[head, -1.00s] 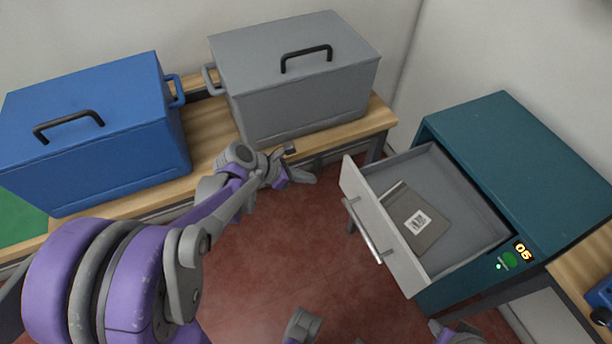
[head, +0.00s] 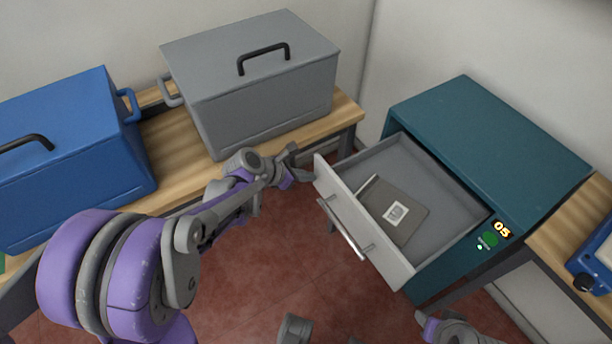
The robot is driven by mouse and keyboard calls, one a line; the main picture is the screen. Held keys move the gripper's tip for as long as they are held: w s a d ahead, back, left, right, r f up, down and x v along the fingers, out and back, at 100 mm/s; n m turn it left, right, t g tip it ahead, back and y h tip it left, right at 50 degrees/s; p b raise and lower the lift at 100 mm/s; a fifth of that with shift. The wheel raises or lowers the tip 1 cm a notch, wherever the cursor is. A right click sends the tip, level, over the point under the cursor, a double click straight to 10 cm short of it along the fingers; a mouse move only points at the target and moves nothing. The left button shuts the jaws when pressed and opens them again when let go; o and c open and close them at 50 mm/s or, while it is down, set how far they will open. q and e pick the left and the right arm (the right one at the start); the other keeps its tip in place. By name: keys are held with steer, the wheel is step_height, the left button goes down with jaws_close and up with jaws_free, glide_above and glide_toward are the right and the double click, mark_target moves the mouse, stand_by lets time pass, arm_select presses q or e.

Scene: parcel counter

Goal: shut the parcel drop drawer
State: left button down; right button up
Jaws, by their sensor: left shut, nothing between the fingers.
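The parcel drop drawer (head: 352,215) is pulled well out of its teal cabinet (head: 490,130). Its pale grey front carries a metal bar handle (head: 345,229), and a flat brown-grey parcel (head: 405,228) with a white label lies inside. My left gripper (head: 303,163) is shut and empty, just left of the far upper corner of the drawer front. I cannot tell whether its tips touch the front. My right gripper is not clearly in view; only arm parts show at the bottom edge.
A grey lidded box (head: 262,95) and a blue lidded box (head: 70,165) stand on a wooden bench (head: 180,158) at the left and back. A blue device (head: 595,262) sits on a wooden top at the right. The red floor before the drawer is mostly clear.

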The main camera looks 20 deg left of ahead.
arm_select(q)
steer(key=shift+w, duration=0.1)
steer(key=b, duration=0.2)
glide_above(376, 155)
steer(key=shift+d, duration=0.1)
steer(key=shift+r, duration=0.1)
steer(key=shift+w+r, duration=0.1)
stand_by(0.3)
